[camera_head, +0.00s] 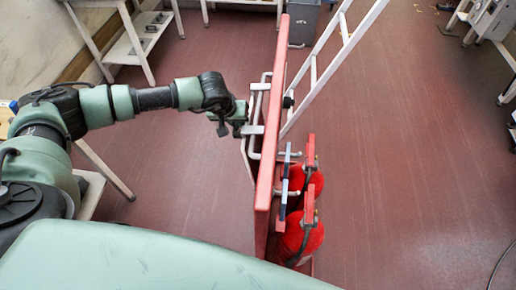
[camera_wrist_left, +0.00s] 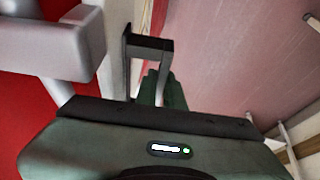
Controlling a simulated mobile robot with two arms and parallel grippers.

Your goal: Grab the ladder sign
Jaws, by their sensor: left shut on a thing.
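A thin pale plate, which I take to be the ladder sign (camera_head: 247,162), hangs on the left side of the upright red board (camera_head: 273,120). I see it nearly edge-on, so its face and any marking are hidden. My left gripper (camera_head: 241,127) is at the plate's upper edge, beside the board's grey brackets, and is shut on it. In the left wrist view, the gripper's dark jaw (camera_wrist_left: 150,45) is close to the sign's grey edge (camera_wrist_left: 115,45), with a pale bracket (camera_wrist_left: 60,42) and the red board behind at the left. My right gripper is not in view.
Two red fire extinguishers (camera_head: 303,237) hang on the board's right side. A white ladder (camera_head: 335,55) leans behind the board. White tables stand at the back left, a grey bin (camera_head: 304,20) at the back.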

